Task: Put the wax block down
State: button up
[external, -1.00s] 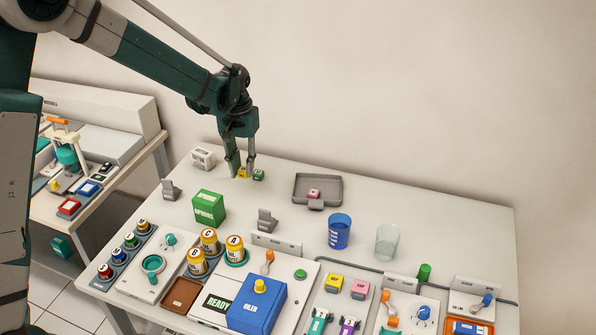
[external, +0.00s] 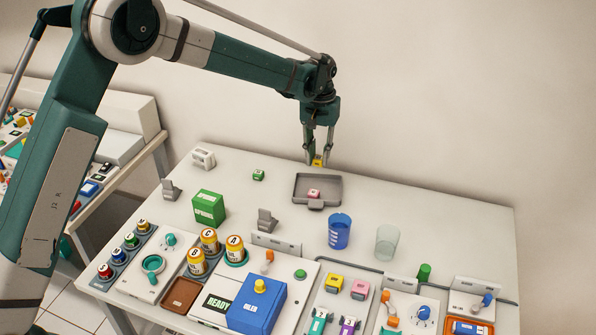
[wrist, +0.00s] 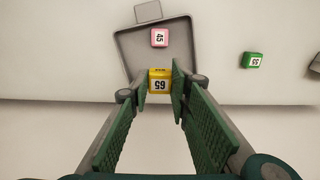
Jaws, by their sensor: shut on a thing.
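My gripper (external: 318,161) is shut on a yellow block (external: 317,163) at the back of the table. In the wrist view the yellow block (wrist: 160,80) reads 65 and sits between the green finger pads. The gripper is above the back edge of a grey tray (external: 296,190), which also shows in the wrist view (wrist: 126,48). A pink block (external: 313,194) marked 45 (wrist: 160,37) lies in the tray. A green block (external: 258,175) marked 55 (wrist: 251,60) lies on the table left of the tray. The exact height of the held block is unclear.
A green box (external: 208,207) and a grey stand (external: 267,220) are on the table left of the tray. A blue cup (external: 339,232) and a clear cup (external: 387,242) stand in front right of the tray. The table's back right is clear.

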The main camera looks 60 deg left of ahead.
aim_at(320, 179)
jog(key=shift+w+d, duration=0.2)
jog(key=shift+w, duration=0.2)
jog(key=shift+f, duration=3.1)
jog(key=shift+f+b, duration=0.1)
jog(key=shift+b, duration=0.2)
jog(key=shift+f, duration=1.75)
jog(key=shift+f, duration=0.15)
jog(key=o, duration=0.7)
jog(key=shift+o, duration=0.2)
